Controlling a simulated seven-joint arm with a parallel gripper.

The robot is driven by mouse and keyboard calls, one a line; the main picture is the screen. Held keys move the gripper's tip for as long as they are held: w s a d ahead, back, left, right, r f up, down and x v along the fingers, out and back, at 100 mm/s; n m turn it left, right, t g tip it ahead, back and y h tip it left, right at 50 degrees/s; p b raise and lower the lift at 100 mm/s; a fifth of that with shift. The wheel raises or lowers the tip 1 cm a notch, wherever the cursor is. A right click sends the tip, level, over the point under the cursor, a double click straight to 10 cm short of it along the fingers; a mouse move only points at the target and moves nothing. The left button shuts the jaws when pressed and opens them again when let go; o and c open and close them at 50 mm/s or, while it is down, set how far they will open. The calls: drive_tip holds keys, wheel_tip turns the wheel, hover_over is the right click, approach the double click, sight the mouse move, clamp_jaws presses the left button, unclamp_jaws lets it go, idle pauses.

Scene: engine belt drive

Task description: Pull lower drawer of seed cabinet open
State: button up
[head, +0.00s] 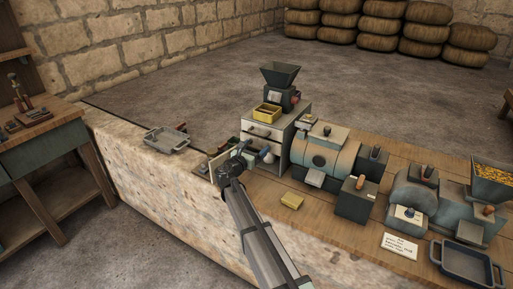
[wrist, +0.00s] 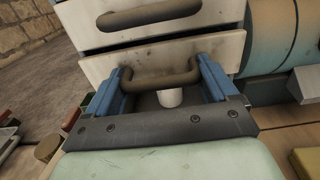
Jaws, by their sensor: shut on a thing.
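The seed cabinet (head: 298,137) is a grey box with pale drawer fronts, standing on the bench. In the wrist view its upper drawer (wrist: 190,28) is shown with a dark curved handle. Below it is the lower drawer (wrist: 146,59), also pale, with a brown bar handle (wrist: 160,78).
A grinder with a dark hopper (head: 280,75) and a yellow tray (head: 267,113) sit on top of the cabinet. A teal machine (head: 325,155) stands close on the right. A yellow block (head: 291,201) lies in front. A grey tray (head: 167,139) is at the left.

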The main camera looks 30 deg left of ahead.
drive_tip(key=s, duration=1.4)
drive_tip(key=o, duration=1.3)
drive_tip(key=shift+s, duration=0.15)
drive_tip(key=s, duration=1.3)
drive_tip(key=shift+s, duration=0.25)
